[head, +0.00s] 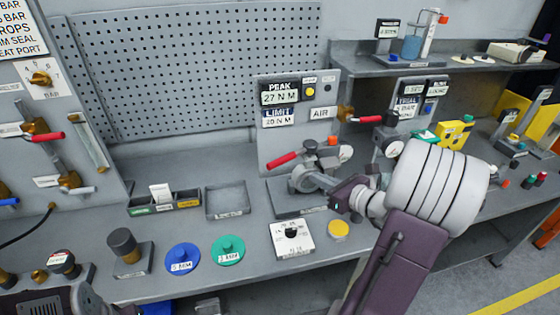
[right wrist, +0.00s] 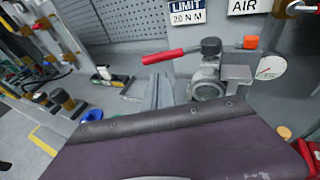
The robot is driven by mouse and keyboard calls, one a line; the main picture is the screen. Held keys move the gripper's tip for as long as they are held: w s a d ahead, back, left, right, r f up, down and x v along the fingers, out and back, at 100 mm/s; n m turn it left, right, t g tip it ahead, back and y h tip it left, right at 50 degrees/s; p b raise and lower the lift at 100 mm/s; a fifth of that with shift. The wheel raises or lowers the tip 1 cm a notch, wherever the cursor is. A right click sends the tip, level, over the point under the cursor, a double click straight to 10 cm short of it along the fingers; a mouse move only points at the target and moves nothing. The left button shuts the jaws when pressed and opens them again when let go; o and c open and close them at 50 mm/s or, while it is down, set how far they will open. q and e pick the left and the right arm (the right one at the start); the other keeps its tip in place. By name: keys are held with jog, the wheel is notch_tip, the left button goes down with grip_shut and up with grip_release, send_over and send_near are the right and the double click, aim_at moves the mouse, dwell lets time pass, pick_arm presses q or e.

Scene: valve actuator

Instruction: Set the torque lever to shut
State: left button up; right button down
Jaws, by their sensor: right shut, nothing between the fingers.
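The torque lever (head: 283,160) has a red grip and points left from the top of a grey valve actuator (head: 303,180) on the bench. In the right wrist view the red lever (right wrist: 165,56) also points left, with a dark knob beside its pivot. My right gripper (head: 343,193) is shut and empty, just right of and in front of the actuator, below the lever's height. I cannot tell whether it touches the actuator; it is clear of the red grip. Only part of my left arm shows at the bottom left.
A panel (head: 297,125) with "PEAK 27 N M" and "LIMIT 20 N M" stands behind the actuator. A round gauge (right wrist: 270,67) sits right of it. In front are a white dial box (head: 291,240), a yellow button (head: 338,229), and green (head: 228,250) and blue (head: 182,259) discs.

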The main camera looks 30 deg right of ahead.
aim_at(280, 160)
jog(key=p+x, duration=0.2)
jog(key=x, duration=1.1)
jog(key=shift+w+f, duration=0.25)
jog(key=shift+w, duration=0.1)
jog(key=b+x, duration=0.2)
jog(key=x, duration=0.1)
jog(key=b+x, duration=0.2)
jog(key=shift+a+r, duration=0.35)
jog(key=shift+r, duration=0.1)
jog(key=shift+w+r, duration=0.25)
jog(key=shift+w, duration=0.05)
jog(key=shift+a, duration=0.1)
